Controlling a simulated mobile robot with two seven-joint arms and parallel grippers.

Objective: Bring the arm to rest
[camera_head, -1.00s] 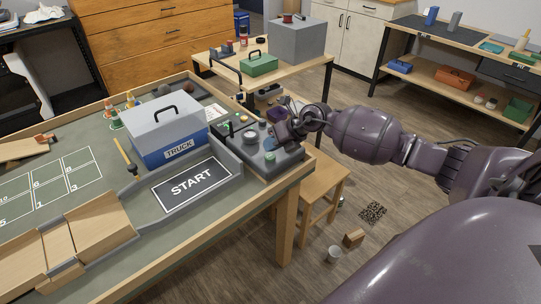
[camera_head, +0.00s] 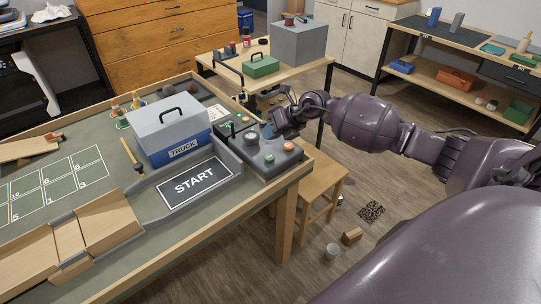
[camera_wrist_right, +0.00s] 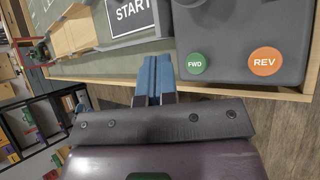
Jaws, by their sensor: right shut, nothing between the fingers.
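My right gripper (camera_head: 278,124) is at the far right corner of the work table (camera_head: 240,218), just above and beside the grey control console (camera_head: 275,160). In the right wrist view, its blue fingers (camera_wrist_right: 154,78) are together with nothing between them. The fingers point toward the console, which shows a green FWD button (camera_wrist_right: 196,64) and an orange REV button (camera_wrist_right: 265,61). The fingers look apart from both buttons. My left gripper is not in view.
The blue and grey TRUCK box (camera_head: 168,130) and the START pad (camera_head: 195,184) are on the table. A wooden stool (camera_head: 318,190) stands by the table's right edge. A small table (camera_head: 290,70) with a green toolbox (camera_head: 260,66) is behind.

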